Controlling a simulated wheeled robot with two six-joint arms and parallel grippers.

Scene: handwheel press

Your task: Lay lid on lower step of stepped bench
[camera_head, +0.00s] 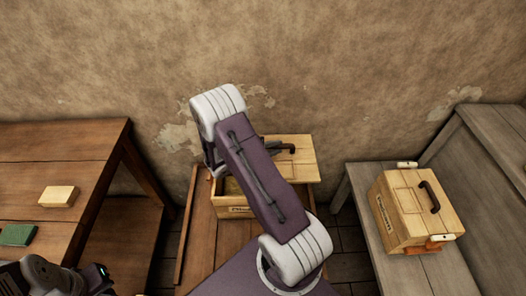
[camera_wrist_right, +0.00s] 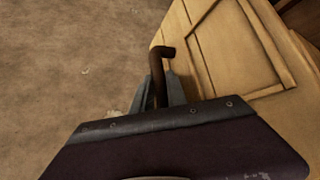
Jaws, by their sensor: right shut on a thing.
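The pale wooden lid (camera_head: 303,158) has a dark curved handle (camera_head: 288,147). My right gripper (camera_head: 275,149) is shut on that handle, its fingers partly hidden behind my right arm. The lid hangs over the right part of an open wooden crate (camera_head: 234,211); any gap between them is hard to judge. In the right wrist view, the lid (camera_wrist_right: 235,50) and its handle (camera_wrist_right: 158,75) show beyond the gripper (camera_wrist_right: 160,95). The stepped bench stands at right, with a lower step (camera_head: 380,265) and an upper step (camera_head: 500,150). Part of my left gripper (camera_head: 92,275) shows at lower left; its jaws are unclear.
A second wooden crate (camera_head: 400,225), closed by a handled lid, occupies much of the lower step. Bare planks show in front of it. A brown table (camera_head: 60,150) at left carries a wooden block (camera_head: 59,196) and a green block (camera_head: 17,234). The wall is behind.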

